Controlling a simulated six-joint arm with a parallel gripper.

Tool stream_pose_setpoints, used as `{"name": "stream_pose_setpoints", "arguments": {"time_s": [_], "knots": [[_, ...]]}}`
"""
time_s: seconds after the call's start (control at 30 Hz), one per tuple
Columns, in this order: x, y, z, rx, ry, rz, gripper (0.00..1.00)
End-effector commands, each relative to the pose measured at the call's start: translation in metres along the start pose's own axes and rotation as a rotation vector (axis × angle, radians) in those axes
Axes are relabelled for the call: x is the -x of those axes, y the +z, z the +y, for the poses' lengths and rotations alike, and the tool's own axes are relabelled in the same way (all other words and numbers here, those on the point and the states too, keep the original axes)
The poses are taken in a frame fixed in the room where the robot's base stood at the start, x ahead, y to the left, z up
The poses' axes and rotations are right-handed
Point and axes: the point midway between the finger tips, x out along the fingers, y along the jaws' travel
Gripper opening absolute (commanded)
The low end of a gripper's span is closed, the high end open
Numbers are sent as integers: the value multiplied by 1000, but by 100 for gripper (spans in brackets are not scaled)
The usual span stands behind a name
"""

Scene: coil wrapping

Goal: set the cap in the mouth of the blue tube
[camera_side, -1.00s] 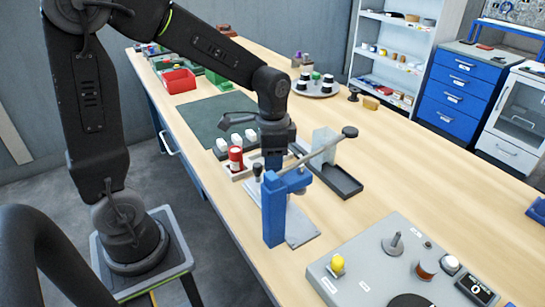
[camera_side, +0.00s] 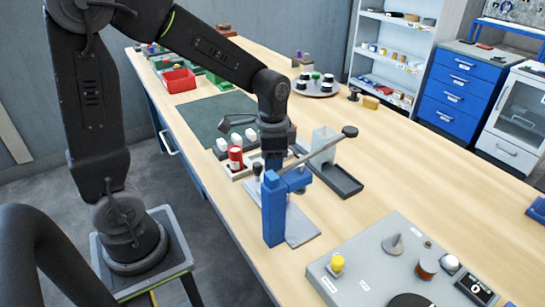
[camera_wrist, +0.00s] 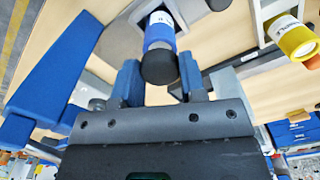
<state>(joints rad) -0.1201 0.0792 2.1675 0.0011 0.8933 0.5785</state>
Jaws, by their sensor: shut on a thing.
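My gripper (camera_wrist: 161,85) has its two blue fingers on either side of a dark round cap (camera_wrist: 160,68) and is shut on it. Just beyond the cap in the wrist view is the blue tube (camera_wrist: 159,37) with a white label band. Cap and tube look lined up in this view, but the cap hides the tube's mouth. I cannot tell whether the cap sits in the mouth or is above it. In the side view my gripper (camera_side: 273,160) points down behind the blue press, and the cap and blue tube cannot be made out.
A blue press (camera_side: 273,210) with a long grey lever stands close in front of my gripper. A red tube (camera_side: 236,157) stands in a rack to the left. A yellow tube (camera_wrist: 296,39) shows in the wrist view. A dark tray (camera_side: 338,180) lies to the right.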

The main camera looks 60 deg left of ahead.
Motion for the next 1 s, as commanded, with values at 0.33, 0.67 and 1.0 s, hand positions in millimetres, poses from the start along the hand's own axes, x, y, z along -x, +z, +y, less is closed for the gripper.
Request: {"name": "stream_pose_setpoints", "arguments": {"time_s": [0.33,0.67,1.0], "knots": [[-9,0,0,0,1,-1,16],[-11,0,0,0,0,0,59],[-10,0,0,0,0,0,68]]}}
